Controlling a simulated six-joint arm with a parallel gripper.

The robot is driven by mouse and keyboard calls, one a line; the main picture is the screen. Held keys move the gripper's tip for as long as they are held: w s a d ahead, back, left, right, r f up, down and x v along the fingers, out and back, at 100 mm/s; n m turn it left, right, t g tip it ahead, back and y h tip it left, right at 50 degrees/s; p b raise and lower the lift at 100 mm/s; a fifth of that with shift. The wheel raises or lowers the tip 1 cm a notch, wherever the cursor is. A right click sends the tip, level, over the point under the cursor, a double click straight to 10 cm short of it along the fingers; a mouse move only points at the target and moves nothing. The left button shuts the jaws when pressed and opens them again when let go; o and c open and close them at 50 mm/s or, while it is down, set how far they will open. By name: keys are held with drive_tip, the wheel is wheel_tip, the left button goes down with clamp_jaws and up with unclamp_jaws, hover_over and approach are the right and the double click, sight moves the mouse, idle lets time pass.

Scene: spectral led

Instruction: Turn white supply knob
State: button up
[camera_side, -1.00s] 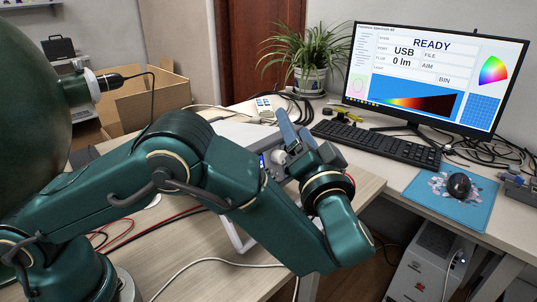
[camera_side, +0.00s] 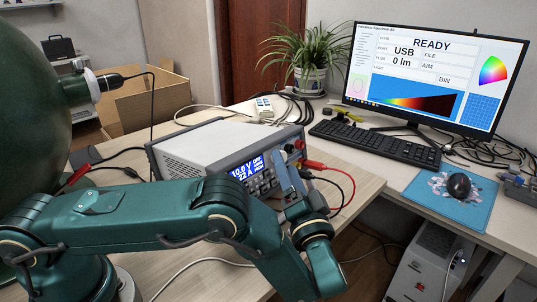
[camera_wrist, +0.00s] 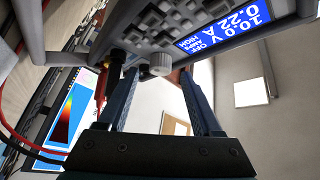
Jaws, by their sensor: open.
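The power supply (camera_side: 215,143) is a white-topped box with a grey front on the table. Its blue display (camera_wrist: 245,30) reads 10.0 V, 0.22 A and OFF. In the wrist view the pale round supply knob (camera_wrist: 160,64) sticks out from the panel, below the buttons. My gripper (camera_wrist: 157,76) is open, with one finger on each side of the knob and visible gaps to it. Whether the fingertips reach past the knob is unclear. In the side view my gripper (camera_side: 283,172) is at the supply's front, and its fingers hide the knob.
Red and black leads (camera_side: 325,168) plug into the supply's right front and curve near my gripper. A keyboard (camera_side: 375,144), monitor (camera_side: 430,75) reading READY and 0 lm, and mouse (camera_side: 459,185) stand to the right. A potted plant (camera_side: 309,80) is behind.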

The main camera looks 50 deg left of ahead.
drive_tip(key=shift+w+a+r, duration=0.15)
drive_tip(key=shift+w+a, duration=0.15)
drive_tip(key=shift+a, duration=0.25)
drive_tip(key=shift+c, duration=0.4)
clamp_jaws()
drive_tip(key=shift+n, duration=0.3)
drive_tip(key=shift+w+d+n+g+y, duration=0.15)
drive_tip(key=shift+n+g+y, duration=0.55)
drive_tip(key=shift+n+y, duration=0.7)
drive_tip(key=shift+n, duration=0.4)
